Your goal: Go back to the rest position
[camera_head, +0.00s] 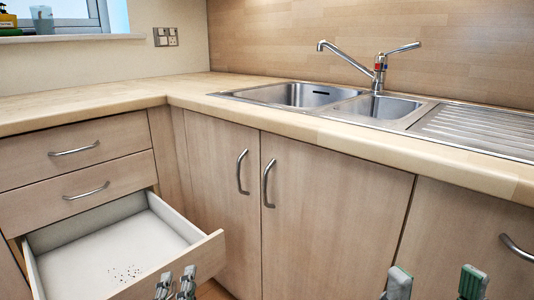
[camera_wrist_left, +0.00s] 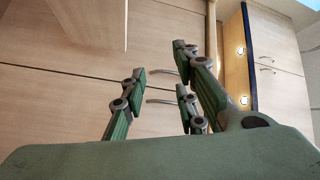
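My left gripper (camera_head: 175,283) shows at the bottom edge of the head view, in front of the open drawer's front panel. In the left wrist view its fingers (camera_wrist_left: 160,80) stand apart with nothing between them. My right gripper (camera_head: 434,282) shows at the bottom right of the head view, in front of the cupboard doors. Its fingertips are wide apart and no object shows between them. The rest of both arms is out of the head view.
The lower drawer (camera_head: 100,245) stands pulled out at the left, with small dark specks inside. Two closed drawers (camera_head: 75,150) are above it. Closed cupboard doors (camera_head: 330,210) fill the middle and right. The worktop (camera_head: 190,90) holds a sink (camera_head: 300,95) and tap (camera_head: 379,72).

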